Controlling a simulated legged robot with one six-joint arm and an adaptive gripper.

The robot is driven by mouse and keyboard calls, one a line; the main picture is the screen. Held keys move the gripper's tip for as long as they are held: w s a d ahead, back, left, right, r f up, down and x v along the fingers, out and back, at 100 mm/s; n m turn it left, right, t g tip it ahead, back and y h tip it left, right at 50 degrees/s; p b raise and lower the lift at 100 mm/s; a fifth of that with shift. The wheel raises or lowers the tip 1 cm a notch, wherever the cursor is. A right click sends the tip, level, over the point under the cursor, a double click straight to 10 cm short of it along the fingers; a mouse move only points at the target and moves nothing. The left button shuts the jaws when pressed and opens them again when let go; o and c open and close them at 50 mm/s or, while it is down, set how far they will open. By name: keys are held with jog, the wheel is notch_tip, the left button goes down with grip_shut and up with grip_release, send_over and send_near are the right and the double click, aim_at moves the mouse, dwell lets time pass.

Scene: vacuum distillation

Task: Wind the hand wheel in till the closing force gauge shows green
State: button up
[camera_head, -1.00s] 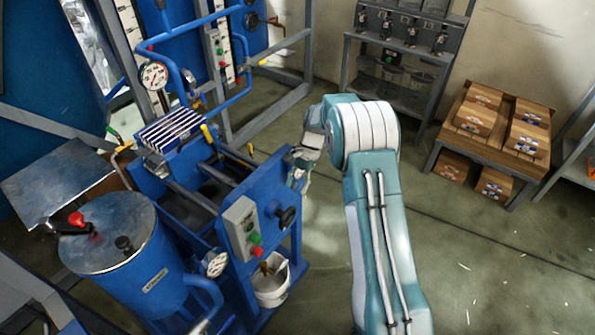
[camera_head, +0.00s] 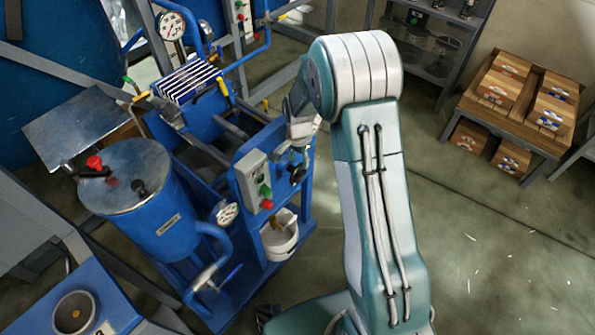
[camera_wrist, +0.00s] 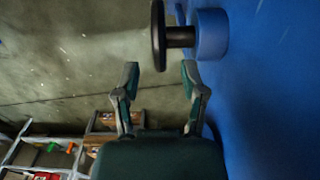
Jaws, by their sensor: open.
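The black hand wheel (camera_head: 298,172) is on the right end of the blue press frame, beside a control box. In the wrist view the wheel (camera_wrist: 158,35) shows edge-on, with its short shaft running to a round blue boss (camera_wrist: 211,35). My gripper (camera_wrist: 161,74) is open and empty. Its fingertips point at the wheel and shaft, with a visible gap between. Two round dials show, one at the back (camera_head: 171,25) and one by the drum (camera_head: 227,213). I cannot tell which shows closing force, nor any green reading.
A control box (camera_head: 252,177) with green and red buttons sits left of the wheel. A blue drum (camera_head: 165,225) stands left.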

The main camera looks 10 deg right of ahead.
aim_at(299, 172)
notch_tip(299, 172, down, 6)
jog(key=shift+f, duration=0.1)
grip_shut()
